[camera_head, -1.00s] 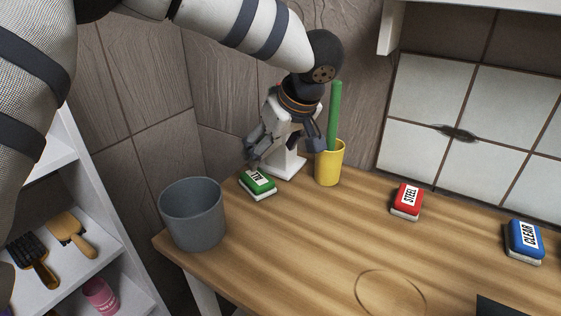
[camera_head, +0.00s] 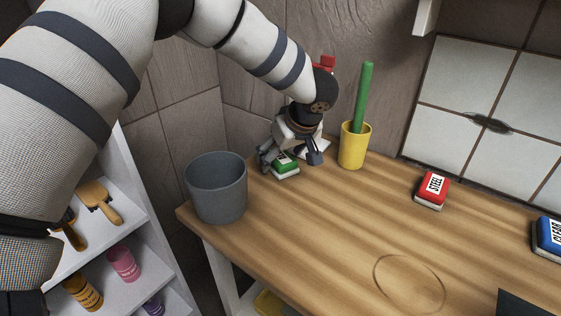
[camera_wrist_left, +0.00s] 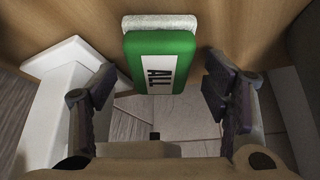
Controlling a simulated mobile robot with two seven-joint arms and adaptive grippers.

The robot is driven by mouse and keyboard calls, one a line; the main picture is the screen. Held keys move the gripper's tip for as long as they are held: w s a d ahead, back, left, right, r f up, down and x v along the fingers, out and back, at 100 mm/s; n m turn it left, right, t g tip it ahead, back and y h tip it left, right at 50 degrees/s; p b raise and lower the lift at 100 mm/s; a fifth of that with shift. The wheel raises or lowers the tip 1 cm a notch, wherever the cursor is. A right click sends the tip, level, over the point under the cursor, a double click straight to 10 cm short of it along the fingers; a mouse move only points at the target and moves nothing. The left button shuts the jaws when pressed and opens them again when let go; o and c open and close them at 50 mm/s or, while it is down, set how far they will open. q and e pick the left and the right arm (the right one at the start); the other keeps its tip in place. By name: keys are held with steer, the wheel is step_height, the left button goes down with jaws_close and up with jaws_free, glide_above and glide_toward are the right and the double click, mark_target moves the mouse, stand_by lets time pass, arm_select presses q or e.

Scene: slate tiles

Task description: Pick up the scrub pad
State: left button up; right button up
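A green scrub pad (camera_head: 286,164) with a white underside lies on the wooden counter, right of the grey bucket. In the left wrist view the green pad (camera_wrist_left: 160,63) shows a white label reading "ALL". My left gripper (camera_head: 289,157) is just over it, one finger on each side in the head view. In the left wrist view my left gripper (camera_wrist_left: 155,88) is open, with the pad between and beyond the fingertips and gaps on both sides. A red pad (camera_head: 432,190) marked "STEEL" and a blue pad (camera_head: 548,238) lie further right. My right gripper is not in view.
A grey bucket (camera_head: 216,188) stands at the counter's left corner. A yellow cup (camera_head: 354,147) holding a green stick (camera_head: 362,95) stands close right of my left gripper. A white shelf with brushes and cups is at left. The counter's middle (camera_head: 350,220) is clear.

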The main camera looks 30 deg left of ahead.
arm_select(q)
steer(key=c, duration=1)
steer(key=shift+r, duration=0.3)
steer(key=shift+s+d+r, duration=0.1)
steer(key=shift+d+r, duration=0.2)
steer(key=s+d, duration=0.1)
steer(key=d, duration=0.1)
steer(key=s+d, duration=0.1)
steer(key=d, duration=0.1)
steer(key=s+d+r, duration=0.1)
steer(key=d, duration=0.1)
steer(key=shift+s+d, duration=0.2)
steer(key=shift+d, duration=0.15)
step_height(320, 180, up, 13)
steer(key=shift+p, duration=0.45)
steer(key=shift+f, duration=0.1)
